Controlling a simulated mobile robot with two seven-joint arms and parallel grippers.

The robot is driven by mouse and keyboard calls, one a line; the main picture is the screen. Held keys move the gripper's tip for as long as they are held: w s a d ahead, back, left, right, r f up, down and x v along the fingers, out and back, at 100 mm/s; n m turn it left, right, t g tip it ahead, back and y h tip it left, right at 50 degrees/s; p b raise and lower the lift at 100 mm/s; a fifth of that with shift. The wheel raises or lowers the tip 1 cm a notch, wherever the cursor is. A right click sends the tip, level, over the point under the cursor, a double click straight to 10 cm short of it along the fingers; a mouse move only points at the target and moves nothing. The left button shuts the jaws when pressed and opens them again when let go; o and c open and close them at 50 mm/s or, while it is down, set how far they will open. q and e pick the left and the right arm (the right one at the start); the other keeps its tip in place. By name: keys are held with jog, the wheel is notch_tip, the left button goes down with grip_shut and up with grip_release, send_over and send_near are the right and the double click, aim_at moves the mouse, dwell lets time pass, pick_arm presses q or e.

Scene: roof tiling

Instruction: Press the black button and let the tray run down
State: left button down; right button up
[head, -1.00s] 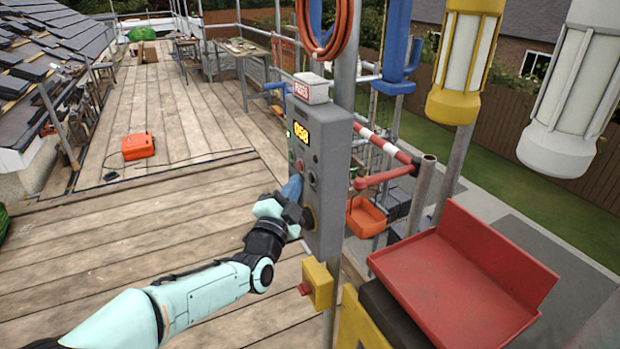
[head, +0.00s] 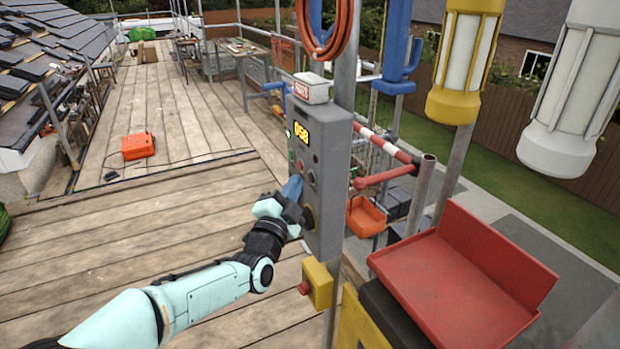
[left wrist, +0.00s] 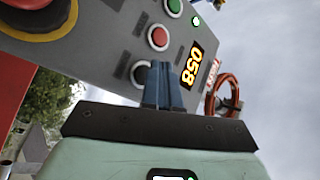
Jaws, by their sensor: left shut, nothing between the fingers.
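The grey control box (head: 325,215) stands on a post and has a lit yellow display (head: 301,133) reading 058. My left gripper (head: 293,187) is shut and empty, with its blue fingertips at the box's button face. In the left wrist view the closed fingers (left wrist: 165,82) lie over part of the black button (left wrist: 140,74); I cannot tell whether they touch or press it. The red button (left wrist: 158,37) and green button (left wrist: 174,6) are beside it. An orange tray (head: 367,216) hangs beyond the box, and a red tray (head: 455,283) is at the right; which one runs is unclear.
A yellow box with a red knob (head: 317,285) sits below the control box. A red and white bar (head: 382,143) and posts stand behind it. An orange case (head: 138,146) lies on the wooden deck (head: 180,220), which is mostly clear at left.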

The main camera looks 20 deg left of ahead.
dwell(0.6)
pick_arm(q)
jog(key=shift+w+d, duration=0.3)
